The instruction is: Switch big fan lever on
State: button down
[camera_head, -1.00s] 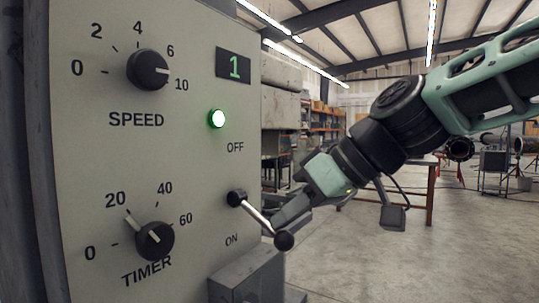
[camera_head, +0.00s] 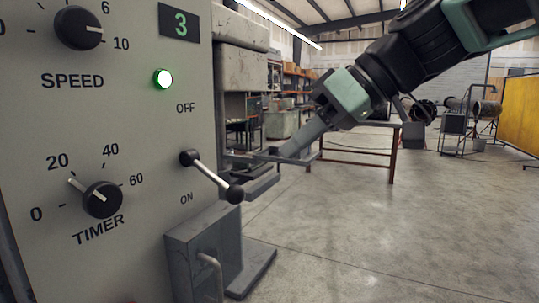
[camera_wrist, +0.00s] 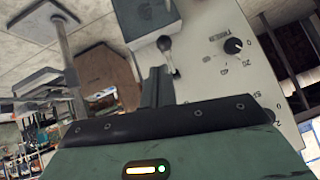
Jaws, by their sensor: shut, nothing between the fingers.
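The big fan lever (camera_head: 210,174) is a silver rod with a black ball end on the grey control panel (camera_head: 130,130). It sits between the OFF and ON labels and slants down and out, toward the ON side. In the wrist view the lever (camera_wrist: 170,60) lies just beyond and beside my fingertips. My gripper (camera_head: 258,184) is shut and empty, right behind the lever's ball in the head view. I cannot tell whether they touch. A green lamp (camera_head: 163,79) is lit, and the display (camera_head: 180,22) reads 3.
The SPEED knob (camera_head: 79,28) and TIMER knob (camera_head: 102,199) are left of the lever. A grey box with a handle (camera_head: 205,255) juts out below it. A brown-legged table (camera_head: 392,155) stands behind.

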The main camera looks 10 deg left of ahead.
jog(key=shift+s+d+r, duration=0.15)
jog(key=shift+d+r, duration=0.05)
jog(key=shift+d, duration=0.5)
jog(key=shift+s+d+r, duration=0.1)
jog(key=shift+d+r, duration=0.1)
jog(key=shift+d, duration=0.45)
